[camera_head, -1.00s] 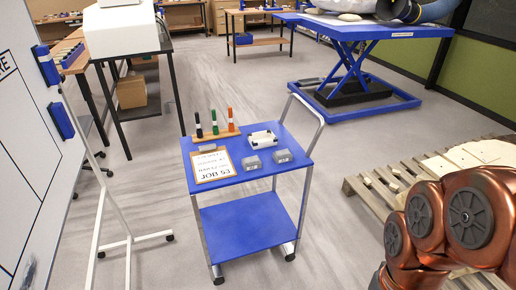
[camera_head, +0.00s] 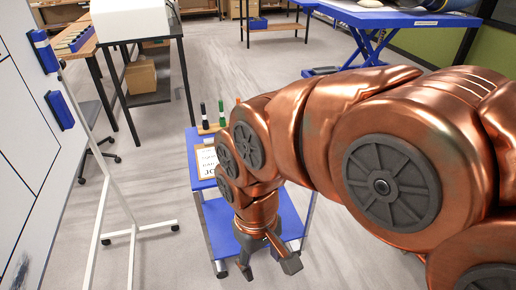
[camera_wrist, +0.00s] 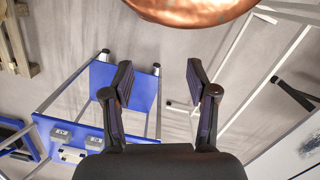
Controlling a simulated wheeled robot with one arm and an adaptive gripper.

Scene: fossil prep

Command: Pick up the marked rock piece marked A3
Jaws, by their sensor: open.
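Two small grey blocks, likely the rock pieces, show in the wrist view, the left one (camera_wrist: 61,135) and the right one (camera_wrist: 94,143), on the blue cart (camera_wrist: 46,122). Each has a pale label, too small to read, so I cannot tell which is A3. In the head view my arm hides them and much of the cart (camera_head: 222,232). My gripper (camera_head: 268,264) is open and empty, pointing down in front of the cart's lower shelf. The wrist view shows its two fingers apart (camera_wrist: 158,80), with nothing between them.
A clipboard (camera_head: 208,164) and upright markers (camera_head: 204,117) are on the cart top. A white block (camera_wrist: 71,155) lies near the grey pieces. A white stand (camera_head: 120,234) and whiteboard (camera_head: 30,130) are at left.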

